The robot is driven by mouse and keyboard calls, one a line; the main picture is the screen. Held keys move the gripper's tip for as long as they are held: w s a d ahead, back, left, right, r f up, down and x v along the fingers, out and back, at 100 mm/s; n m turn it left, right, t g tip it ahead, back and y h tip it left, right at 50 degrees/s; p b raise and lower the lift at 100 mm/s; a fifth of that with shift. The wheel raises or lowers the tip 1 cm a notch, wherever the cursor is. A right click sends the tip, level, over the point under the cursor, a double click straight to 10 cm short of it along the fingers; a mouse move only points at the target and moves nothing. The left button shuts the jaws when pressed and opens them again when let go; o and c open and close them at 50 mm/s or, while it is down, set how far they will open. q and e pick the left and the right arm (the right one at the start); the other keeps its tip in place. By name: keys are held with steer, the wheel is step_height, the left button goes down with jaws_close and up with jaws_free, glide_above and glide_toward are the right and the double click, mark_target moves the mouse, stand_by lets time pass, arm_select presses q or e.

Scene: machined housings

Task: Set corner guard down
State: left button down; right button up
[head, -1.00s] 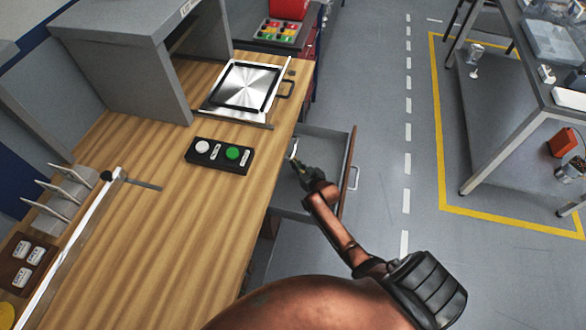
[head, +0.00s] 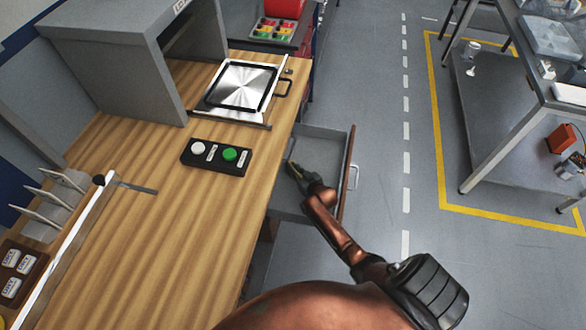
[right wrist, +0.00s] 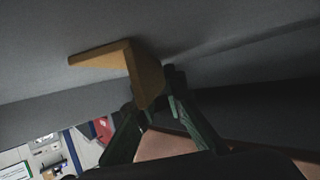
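The corner guard (right wrist: 147,75) is a tan, L-shaped piece in the right wrist view. Its lower end is between the fingertips of my right gripper (right wrist: 155,98), which appears shut on it. In the head view, my right gripper (head: 300,170) reaches down into the open grey drawer (head: 325,142) beside the workbench. The guard is close to grey drawer surfaces, but I cannot tell whether it touches them. In the head view the guard cannot be made out. My left gripper is not in view.
The wooden workbench (head: 190,215) lies left of the drawer. On it are a black button box (head: 216,157), a metal plate fixture (head: 241,87) and a grey enclosure (head: 115,65). The drawer front (head: 347,172) stands close right of my gripper. Open floor lies farther right.

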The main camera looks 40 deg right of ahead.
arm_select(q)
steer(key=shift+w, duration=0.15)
arm_select(e)
steer(key=shift+o, duration=1.2)
steer(key=shift+r, duration=0.1)
